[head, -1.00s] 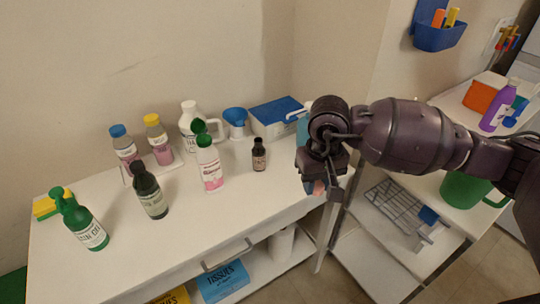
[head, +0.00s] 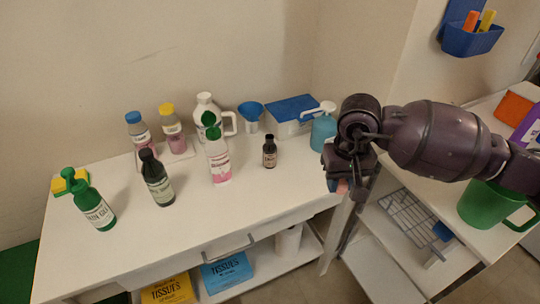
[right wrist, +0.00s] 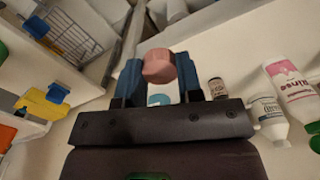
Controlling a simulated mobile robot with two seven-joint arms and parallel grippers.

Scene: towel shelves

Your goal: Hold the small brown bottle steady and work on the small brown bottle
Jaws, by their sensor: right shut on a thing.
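The small brown bottle (head: 270,152), with a black cap, stands upright on the white table near the white box. It also shows in the right wrist view (right wrist: 217,88), right of the fingers. My right gripper (head: 342,186) hangs at the right end of the table, apart from the bottle. In the right wrist view its blue fingers (right wrist: 159,80) are shut on a pink round piece (right wrist: 158,66). What this piece belongs to I cannot tell. My left gripper is not in view.
A teal pump bottle (head: 323,130) stands beside the white box (head: 287,126). A pink-and-white bottle (head: 219,160) and several other bottles stand to the left. The table front (head: 200,215) is clear. A wire rack (head: 408,216) and green mug (head: 490,206) are at right.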

